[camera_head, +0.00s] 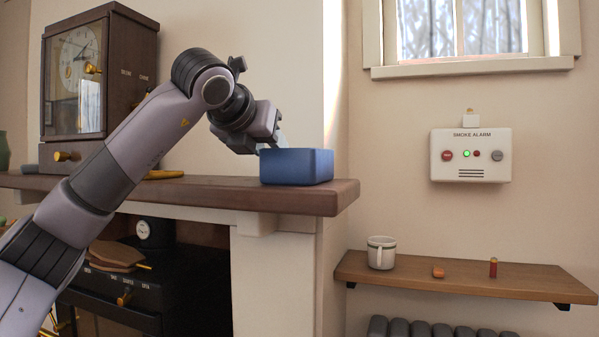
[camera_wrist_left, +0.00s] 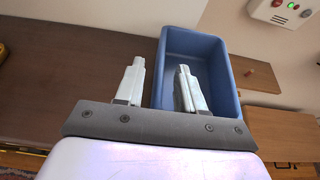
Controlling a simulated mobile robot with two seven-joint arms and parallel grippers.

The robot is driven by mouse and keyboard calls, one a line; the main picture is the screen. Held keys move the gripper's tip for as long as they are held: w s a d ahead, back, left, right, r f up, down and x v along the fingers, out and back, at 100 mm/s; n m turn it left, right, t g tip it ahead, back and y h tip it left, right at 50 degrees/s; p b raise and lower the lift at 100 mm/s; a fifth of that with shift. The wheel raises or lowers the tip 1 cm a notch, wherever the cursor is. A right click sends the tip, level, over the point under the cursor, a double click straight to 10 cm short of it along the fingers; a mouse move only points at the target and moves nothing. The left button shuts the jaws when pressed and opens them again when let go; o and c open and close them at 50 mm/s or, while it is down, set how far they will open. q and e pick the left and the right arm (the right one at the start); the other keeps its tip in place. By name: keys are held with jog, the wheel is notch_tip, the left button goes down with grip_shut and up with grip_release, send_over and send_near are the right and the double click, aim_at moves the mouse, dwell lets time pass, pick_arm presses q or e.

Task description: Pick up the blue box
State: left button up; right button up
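The blue box (camera_head: 297,167) stands on the right end of the brown mantel shelf (camera_head: 215,195). In the left wrist view the blue box (camera_wrist_left: 222,95) is open-topped and its inside looks empty. My left gripper (camera_head: 270,146) is above the box's left side in the head view, tilted down. In the left wrist view its two fingers (camera_wrist_left: 160,82) are apart, one outside the box's left wall and one over or inside the box. That wall lies between them in the picture; I cannot tell whether they touch it. My right gripper is out of view.
A wooden clock (camera_head: 95,75) stands on the mantel's left, behind my arm. A yellow object (camera_head: 164,174) lies between it and the box. A lower shelf (camera_head: 460,275) at right holds a mug (camera_head: 381,252) and two small items. A smoke alarm (camera_head: 470,155) hangs above it.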

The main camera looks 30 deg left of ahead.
pick_arm(q)
jog(key=shift+x, duration=0.85)
jog(key=shift+r, duration=0.1)
grip_shut()
jog(key=shift+r, duration=0.2)
